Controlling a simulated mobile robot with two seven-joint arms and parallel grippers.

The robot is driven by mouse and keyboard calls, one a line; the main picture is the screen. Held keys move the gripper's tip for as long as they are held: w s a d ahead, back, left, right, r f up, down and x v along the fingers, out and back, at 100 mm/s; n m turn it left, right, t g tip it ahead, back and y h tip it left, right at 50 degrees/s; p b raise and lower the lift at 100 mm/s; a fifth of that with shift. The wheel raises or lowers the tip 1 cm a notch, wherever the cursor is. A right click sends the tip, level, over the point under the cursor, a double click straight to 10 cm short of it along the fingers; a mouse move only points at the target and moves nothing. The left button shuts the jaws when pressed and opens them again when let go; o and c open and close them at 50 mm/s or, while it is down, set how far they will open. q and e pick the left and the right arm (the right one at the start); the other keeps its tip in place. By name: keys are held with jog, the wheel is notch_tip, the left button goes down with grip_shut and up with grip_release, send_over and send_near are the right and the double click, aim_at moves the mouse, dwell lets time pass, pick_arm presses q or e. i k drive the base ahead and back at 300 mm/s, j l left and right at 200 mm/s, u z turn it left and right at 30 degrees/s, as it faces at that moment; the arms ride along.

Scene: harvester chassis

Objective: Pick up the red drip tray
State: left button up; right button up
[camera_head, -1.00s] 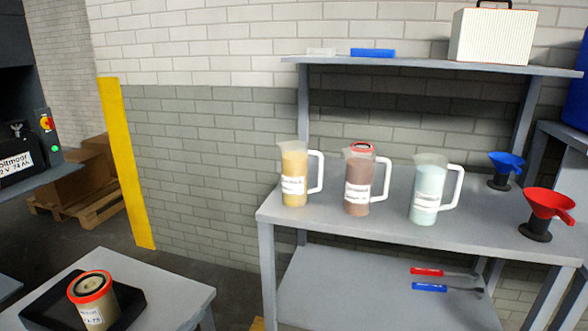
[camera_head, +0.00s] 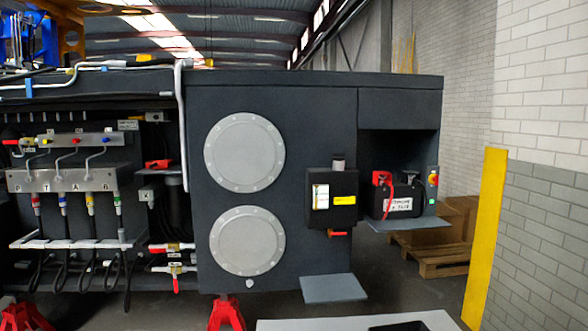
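I cannot make out a red drip tray in the head view. A small red object (camera_head: 158,163) sits on a dark ledge beside the hose manifold; it is too small to tell what it is. Neither of my grippers is in view.
The dark harvester chassis (camera_head: 320,110) fills the middle, with two round covers. Red stands (camera_head: 227,314) are below it. A grey plate (camera_head: 332,289) juts out low. A light table (camera_head: 440,319) with a black tray (camera_head: 400,327) is at the bottom. A yellow post (camera_head: 485,240) stands right.

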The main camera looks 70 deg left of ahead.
aim_at(157, 165)
jog(key=u, duration=3)
jog(key=i+j, duration=0.1)
jog(key=j, duration=0.7)
jog(key=i+j+z, duration=0.1)
jog(key=j, duration=0.25)
jog(key=i+j, duration=0.15)
jog(key=j, duration=0.25)
jog(key=i+j+z, duration=0.25)
jog(key=i+j, duration=0.35)
jog(key=i, duration=0.15)
jog(key=i+j+z, duration=0.2)
jog(key=i, duration=0.9)
